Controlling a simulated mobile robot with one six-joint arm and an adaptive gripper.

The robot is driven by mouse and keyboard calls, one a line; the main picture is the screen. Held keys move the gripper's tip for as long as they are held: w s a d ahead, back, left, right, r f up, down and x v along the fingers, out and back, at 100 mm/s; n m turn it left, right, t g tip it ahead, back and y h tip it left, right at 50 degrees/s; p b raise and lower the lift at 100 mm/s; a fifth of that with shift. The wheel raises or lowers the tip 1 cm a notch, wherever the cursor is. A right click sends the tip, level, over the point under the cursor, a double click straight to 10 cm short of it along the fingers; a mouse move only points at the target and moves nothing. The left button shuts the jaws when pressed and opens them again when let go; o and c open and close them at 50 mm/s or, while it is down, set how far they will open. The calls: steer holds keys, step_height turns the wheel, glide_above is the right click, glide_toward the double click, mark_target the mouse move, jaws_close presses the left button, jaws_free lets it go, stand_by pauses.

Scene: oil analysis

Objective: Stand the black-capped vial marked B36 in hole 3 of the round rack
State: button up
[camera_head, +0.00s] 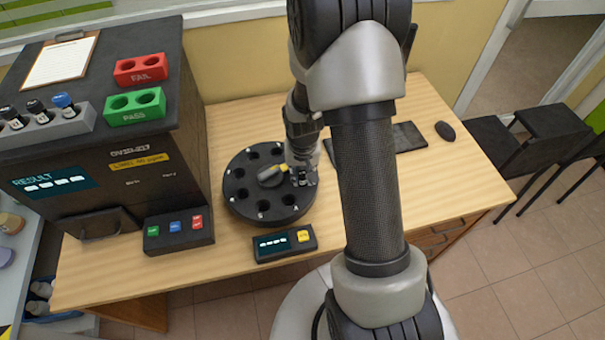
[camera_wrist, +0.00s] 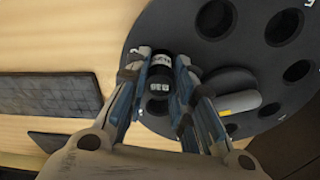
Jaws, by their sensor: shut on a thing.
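The round black rack (camera_head: 238,206) lies on the wooden table with a ring of holes; it also fills the upper right of the wrist view (camera_wrist: 222,57). My gripper (camera_head: 303,180) is over the rack's right side. In the wrist view my gripper (camera_wrist: 161,68) is shut on a black-capped vial (camera_wrist: 160,71), whose marking looks like B36. The vial is at the rack's edge, with a dark hole partly showing beside it. I cannot tell whether its lower end is inside a hole. The hole numbers are too small to read.
A grey handle with a yellow mark (camera_head: 270,174) rises at the rack's middle, close to my gripper. A small display box (camera_head: 285,243) stands in front. The large dark analyser (camera_head: 120,190) is at left, with red (camera_head: 140,68) and green (camera_head: 134,105) holders on top. A keyboard (camera_head: 408,136) lies right.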

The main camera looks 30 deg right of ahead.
steer(key=shift+f, duration=0.1)
steer(key=o, duration=1)
steer(key=s+a+r+n+p, duration=0.1)
steer(key=s+a+r+p, duration=0.1)
steer(key=r, duration=0.8)
steer(key=s+a+r+p, duration=0.1)
steer(key=a+r+p, duration=0.1)
steer(key=r, duration=0.9)
steer(key=s+a+r+n+t, duration=0.1)
steer(key=s+a+r+n, duration=0.1)
steer(key=s+a+r, duration=0.2)
steer(key=s+a+r+n+t, duration=0.2)
steer(key=s+a+r, duration=0.2)
steer(key=s+r, duration=0.4)
steer(key=s, duration=0.4)
steer(key=shift+s+a+y, duration=0.2)
steer(key=shift+s+y, duration=0.1)
steer(key=shift+s, duration=0.05)
steer(key=shift+r, duration=0.1)
